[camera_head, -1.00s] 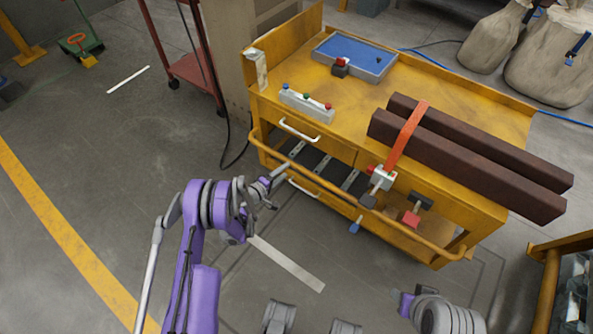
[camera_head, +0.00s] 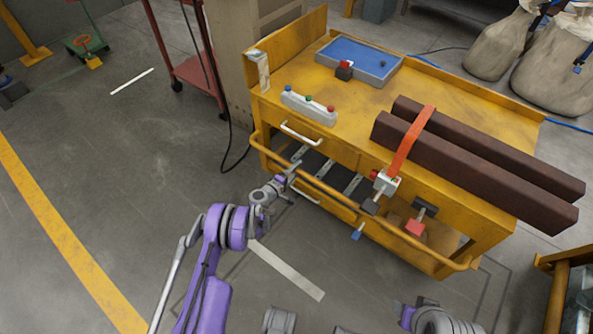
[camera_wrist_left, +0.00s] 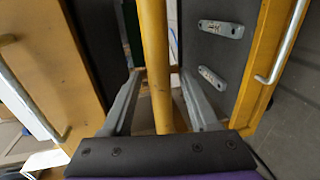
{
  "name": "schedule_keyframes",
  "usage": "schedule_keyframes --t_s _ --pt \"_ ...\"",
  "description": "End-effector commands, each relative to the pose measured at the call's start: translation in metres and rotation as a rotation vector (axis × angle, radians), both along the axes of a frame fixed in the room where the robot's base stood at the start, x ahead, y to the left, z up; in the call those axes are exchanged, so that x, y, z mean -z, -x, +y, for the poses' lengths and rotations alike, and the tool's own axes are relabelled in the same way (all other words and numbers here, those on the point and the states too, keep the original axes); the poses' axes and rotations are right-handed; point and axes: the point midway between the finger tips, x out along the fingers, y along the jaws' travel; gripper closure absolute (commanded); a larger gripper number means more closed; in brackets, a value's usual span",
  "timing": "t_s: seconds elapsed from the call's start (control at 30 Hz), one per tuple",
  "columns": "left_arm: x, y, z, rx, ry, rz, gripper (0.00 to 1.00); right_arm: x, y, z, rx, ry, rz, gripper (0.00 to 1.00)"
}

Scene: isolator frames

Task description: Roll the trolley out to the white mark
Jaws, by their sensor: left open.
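The yellow trolley (camera_head: 446,93) stands in the middle and right of the head view. A yellow handle bar (camera_head: 344,198) runs along its near side and also shows in the wrist view (camera_wrist_left: 156,60). My left gripper (camera_head: 292,168) is at the bar's left part, and its tips are hard to make out there. In the wrist view my left gripper (camera_wrist_left: 160,78) is open, with the bar between its two grey fingers and a gap on both sides. A white strip (camera_head: 287,270) lies on the floor in front of the trolley. My right gripper is not visible.
Two brown beams (camera_head: 480,160) under an orange strap overhang the trolley's right end. A blue tray (camera_head: 358,60) and a button box (camera_head: 308,107) sit on top. A red cart (camera_head: 190,70) stands behind left. Another white strip (camera_head: 132,81) lies farther left. The left floor is mostly clear.

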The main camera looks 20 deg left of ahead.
Motion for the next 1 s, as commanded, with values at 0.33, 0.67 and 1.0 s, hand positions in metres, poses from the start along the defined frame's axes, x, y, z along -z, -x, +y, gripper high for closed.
schedule_keyframes --t_s 0.33,0.67,1.0 --pt "0.0002 -0.0022 -0.0009 0.000 0.000 0.000 0.47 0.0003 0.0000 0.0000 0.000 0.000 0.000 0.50" --pt "0.0000 -0.0021 -0.0008 0.000 0.000 0.000 1.00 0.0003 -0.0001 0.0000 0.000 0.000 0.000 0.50" --pt "-0.0002 -0.0021 -0.0006 0.000 0.001 0.000 1.00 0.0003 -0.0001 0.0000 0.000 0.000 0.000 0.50"
